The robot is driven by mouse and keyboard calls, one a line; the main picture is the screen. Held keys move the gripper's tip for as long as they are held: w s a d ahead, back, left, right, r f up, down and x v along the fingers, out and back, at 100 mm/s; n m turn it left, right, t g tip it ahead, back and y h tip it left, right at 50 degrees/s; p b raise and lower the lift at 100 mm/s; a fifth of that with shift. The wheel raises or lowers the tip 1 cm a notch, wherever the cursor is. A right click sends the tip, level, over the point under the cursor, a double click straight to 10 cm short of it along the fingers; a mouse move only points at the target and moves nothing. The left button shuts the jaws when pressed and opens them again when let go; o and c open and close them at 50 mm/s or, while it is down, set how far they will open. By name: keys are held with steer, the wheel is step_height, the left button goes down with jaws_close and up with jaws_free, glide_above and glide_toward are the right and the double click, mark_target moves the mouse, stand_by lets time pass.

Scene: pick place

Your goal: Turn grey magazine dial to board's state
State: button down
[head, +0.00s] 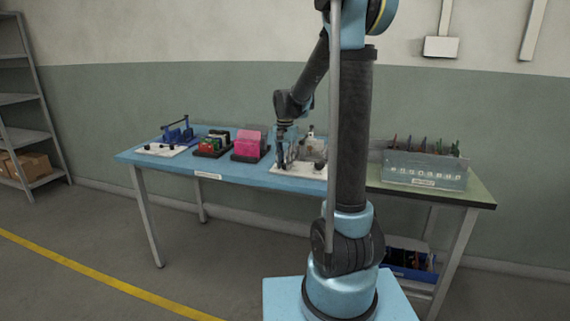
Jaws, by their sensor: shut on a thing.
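My gripper (283,160) points down over the left part of a white board (299,169) on the blue table, right of the pink block. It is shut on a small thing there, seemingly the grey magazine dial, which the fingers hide. I cannot read the dial's setting. Dark knobs and a grey, partly clear unit stand on this board, partly behind my arm. A second white board (160,149) with small dark knobs lies at the table's left end; its state is too small to read.
A blue fixture (178,134), a black tray of coloured pieces (214,143) and a pink block in a black holder (248,144) stand left of my gripper. A clear labelled bin (425,168) stands on the green table at right. My arm column hides part of the tables.

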mark_target(285, 163)
steer(key=shift+w+m, duration=0.1)
steer(key=shift+m, duration=0.4)
steer(key=c, duration=1.3)
jaws_free()
steer(key=shift+c, duration=0.2)
step_height(285, 163, up, 12)
